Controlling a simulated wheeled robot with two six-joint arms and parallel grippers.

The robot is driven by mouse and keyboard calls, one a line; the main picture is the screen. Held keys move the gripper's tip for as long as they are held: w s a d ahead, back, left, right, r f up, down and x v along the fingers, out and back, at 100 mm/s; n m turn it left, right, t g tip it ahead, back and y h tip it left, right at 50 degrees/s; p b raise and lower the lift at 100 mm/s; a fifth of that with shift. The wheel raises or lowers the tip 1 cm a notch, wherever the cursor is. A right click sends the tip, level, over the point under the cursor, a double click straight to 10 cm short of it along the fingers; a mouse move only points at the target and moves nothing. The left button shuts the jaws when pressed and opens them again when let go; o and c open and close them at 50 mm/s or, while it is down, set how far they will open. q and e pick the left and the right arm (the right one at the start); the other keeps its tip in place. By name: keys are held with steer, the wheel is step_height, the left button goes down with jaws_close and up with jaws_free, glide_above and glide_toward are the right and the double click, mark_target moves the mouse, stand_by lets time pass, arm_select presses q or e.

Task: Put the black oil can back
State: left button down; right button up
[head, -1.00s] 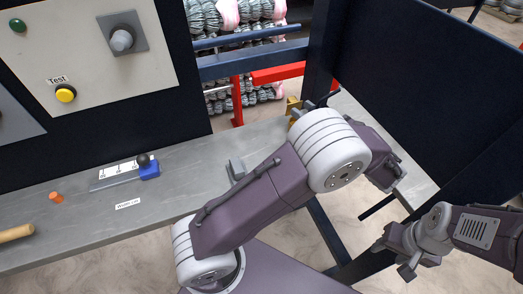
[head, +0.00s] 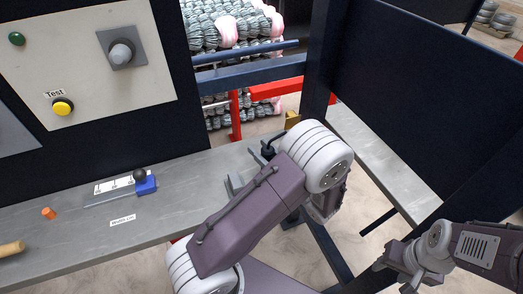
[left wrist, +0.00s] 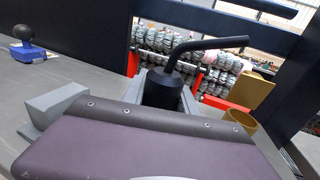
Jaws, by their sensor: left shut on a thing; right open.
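The black oil can (left wrist: 163,90) stands roughly upright with its bent spout pointing right in the left wrist view. It also shows at the bench's right end in the head view (head: 268,151), partly hidden by my left arm. My left gripper (left wrist: 165,102) is shut on the can's body; its fingers are mostly hidden in the head view. A brass holder with a round cup (left wrist: 240,121) stands right of the can, apart from it in the left wrist view. Its upper part shows in the head view (head: 292,119). My right gripper (head: 394,275) is open and empty at lower right.
A grey bracket (head: 234,185) sits on the bench (head: 185,185) close to my left gripper. A slider with a blue block and black knob (head: 142,181) lies further left. A dark post (head: 316,65) and panel (head: 425,85) bound the right side.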

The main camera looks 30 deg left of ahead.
arm_select(q)
steer(key=shift+s, duration=0.1)
steer(key=c, duration=1)
jaws_free()
steer(key=shift+f, duration=0.1)
steer(key=shift+o, duration=0.2)
steer(key=shift+d+r, duration=0.15)
steer(key=shift+r, duration=0.05)
steer(key=v, duration=1.1)
steer(key=shift+s+d+b, duration=0.15)
steer(key=shift+d+b, duration=0.2)
steer(key=shift+d, duration=0.05)
